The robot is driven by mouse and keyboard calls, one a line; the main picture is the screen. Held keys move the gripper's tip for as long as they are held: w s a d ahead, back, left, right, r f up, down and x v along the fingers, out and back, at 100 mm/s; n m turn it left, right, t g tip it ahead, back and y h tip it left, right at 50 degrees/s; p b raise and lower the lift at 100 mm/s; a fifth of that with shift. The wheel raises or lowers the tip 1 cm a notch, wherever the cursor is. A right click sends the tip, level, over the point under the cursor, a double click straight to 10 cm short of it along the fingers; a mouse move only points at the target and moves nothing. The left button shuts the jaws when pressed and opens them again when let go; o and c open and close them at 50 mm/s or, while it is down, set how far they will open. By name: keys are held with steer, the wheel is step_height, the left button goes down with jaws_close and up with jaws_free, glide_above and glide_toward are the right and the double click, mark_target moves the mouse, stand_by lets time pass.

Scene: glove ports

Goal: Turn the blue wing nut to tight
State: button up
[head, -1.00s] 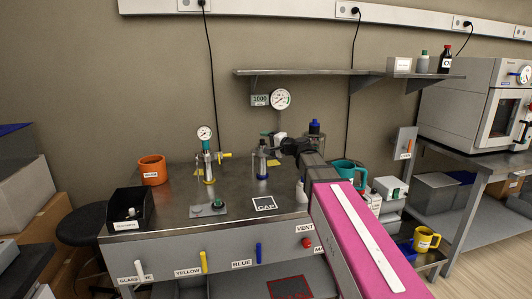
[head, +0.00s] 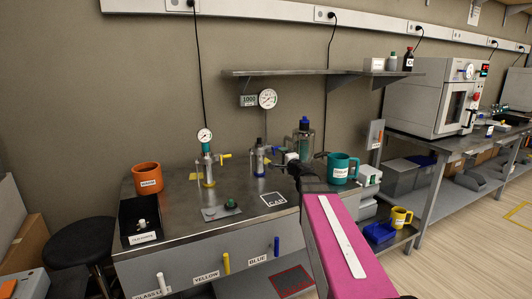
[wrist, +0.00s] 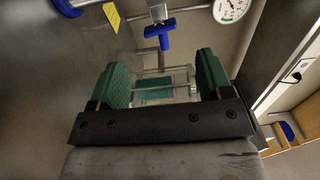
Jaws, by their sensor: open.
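The blue wing nut (wrist: 168,29) shows in the wrist view as a blue bar with a short stem, above and beyond my jaws. It appears to be the blue piece (head: 304,121) on top of a clear vessel (head: 304,142) with a teal lower part in the head view. My gripper (wrist: 163,75) is open, with green pads apart and nothing held. The nut is not between the pads; the vessel's clear wall and rods show through the gap. In the head view my gripper (head: 299,170) is dark and low in front of the vessel, its fingertips hard to make out.
A column with a blue base (head: 259,160) stands left of the vessel. A teal mug (head: 342,168) is close on the right. A shelf (head: 300,74) and wall gauge (head: 267,99) are above. The bench front around the CAP mark (head: 273,199) is clear.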

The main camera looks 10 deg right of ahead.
mark_target(274, 152)
steer(key=x, duration=1)
steer(key=shift+w+a, duration=0.1)
steer(key=shift+w, duration=0.25)
steer(key=c, duration=0.9)
